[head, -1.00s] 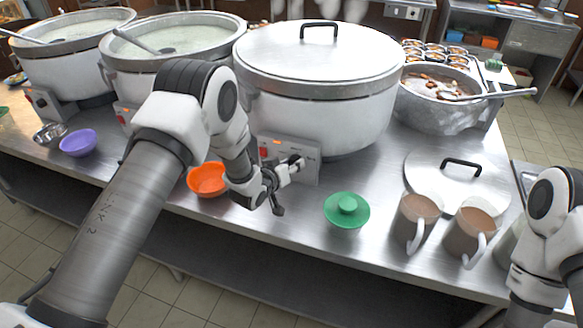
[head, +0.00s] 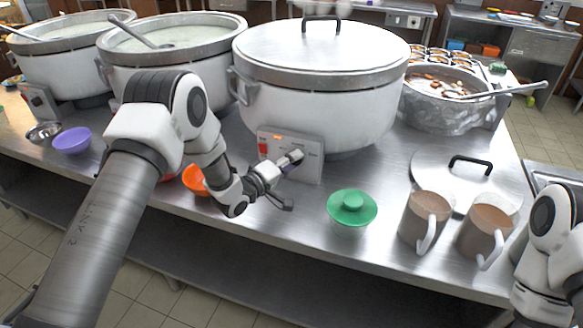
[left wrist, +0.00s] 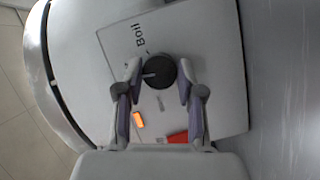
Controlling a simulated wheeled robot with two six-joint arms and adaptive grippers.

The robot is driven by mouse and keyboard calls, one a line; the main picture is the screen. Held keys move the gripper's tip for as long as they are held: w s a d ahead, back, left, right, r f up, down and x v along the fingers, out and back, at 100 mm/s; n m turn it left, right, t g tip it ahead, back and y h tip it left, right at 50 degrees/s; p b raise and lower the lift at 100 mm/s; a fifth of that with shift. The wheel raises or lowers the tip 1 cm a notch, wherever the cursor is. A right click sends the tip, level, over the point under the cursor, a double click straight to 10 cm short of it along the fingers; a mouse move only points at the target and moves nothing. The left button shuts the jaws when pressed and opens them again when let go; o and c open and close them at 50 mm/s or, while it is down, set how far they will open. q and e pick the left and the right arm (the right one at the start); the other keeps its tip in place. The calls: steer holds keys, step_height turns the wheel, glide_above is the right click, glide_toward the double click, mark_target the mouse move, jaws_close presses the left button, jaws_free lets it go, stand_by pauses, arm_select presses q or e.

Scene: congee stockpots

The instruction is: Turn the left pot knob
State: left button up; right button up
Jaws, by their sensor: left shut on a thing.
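The large white pot with a closed lid (head: 322,92) stands mid-table in the head view. Its control panel (head: 308,168) faces front, with a red switch at its left. In the left wrist view the panel's round black knob (left wrist: 160,68) sits between the two fingers of my left gripper (left wrist: 159,76). The knob's white mark points left in that view, near the word "Boil". In the head view my left gripper (head: 284,178) is at the panel and hides the knob. It is shut on the knob. Only part of my right arm shows, at the right edge; its gripper is out of view.
Two open pots (head: 172,75) stand at the left. Orange (head: 194,180) and purple (head: 72,141) bowls, a green lidded bowl (head: 352,209), two mugs (head: 424,218) and a loose lid (head: 440,186) are along the front. A pan (head: 440,110) of food stands right of the pot.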

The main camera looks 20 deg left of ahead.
arm_select(q)
steer(key=shift+f+n+b, duration=0.1)
steer(key=shift+n+b, duration=0.2)
steer(key=shift+n, duration=0.2)
steer(key=shift+t, duration=0.3)
steer(key=o, duration=1.1)
steer(key=shift+w, duration=0.1)
steer(key=shift+o, duration=0.2)
steer(key=v, duration=1.2)
